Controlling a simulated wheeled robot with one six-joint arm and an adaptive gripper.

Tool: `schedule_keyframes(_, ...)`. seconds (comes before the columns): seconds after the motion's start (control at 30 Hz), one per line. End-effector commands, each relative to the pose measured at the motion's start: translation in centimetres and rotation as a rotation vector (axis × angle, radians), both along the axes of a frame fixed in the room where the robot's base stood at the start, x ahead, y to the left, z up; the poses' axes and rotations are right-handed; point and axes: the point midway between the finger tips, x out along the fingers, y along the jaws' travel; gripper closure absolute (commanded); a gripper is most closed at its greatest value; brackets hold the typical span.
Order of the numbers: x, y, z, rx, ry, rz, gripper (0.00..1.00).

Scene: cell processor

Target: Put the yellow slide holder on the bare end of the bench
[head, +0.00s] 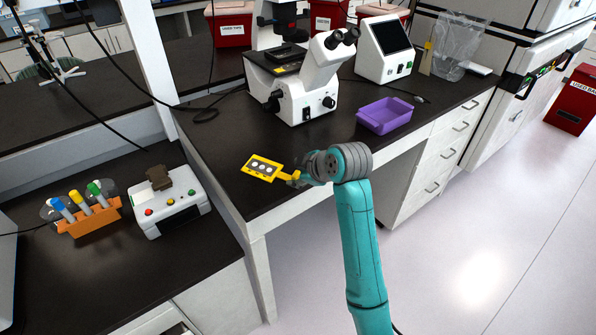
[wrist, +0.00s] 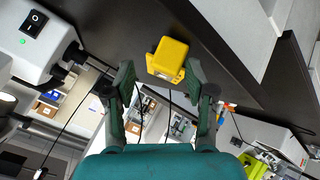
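The yellow slide holder (head: 262,168) is a flat yellow frame with pale round spots on a dark face. In the head view it appears to lie on the black bench (head: 226,150) near the bench's left end, with a narrow yellow part pointing toward my gripper (head: 297,178). In the wrist view the yellow holder (wrist: 169,56) shows as a blocky shape between my fingertips. The fingers stand apart, with a clear gap on its left; its right side is close to the right fingertip, and I cannot tell whether they touch.
A white microscope (head: 310,80) stands behind the holder, and a purple tray (head: 385,116) lies to the right. A white device with buttons (head: 170,205) and an orange tube rack (head: 90,220) sit on the lower bench at left. The bench around the holder is clear.

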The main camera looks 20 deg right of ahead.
Motion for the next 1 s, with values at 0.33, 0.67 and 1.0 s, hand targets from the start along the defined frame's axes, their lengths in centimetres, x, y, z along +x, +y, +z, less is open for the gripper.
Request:
schedule_keyframes(0.33,-0.3,-0.1,0.7,0.0,-0.001,-0.001,0.45)
schedule_keyframes(0.67,-4.4,-1.5,4.7,0.0,-0.005,-0.002,0.45)
schedule_keyframes(1.0,-7.9,-2.6,8.0,-0.001,-0.002,0.0,0.45)
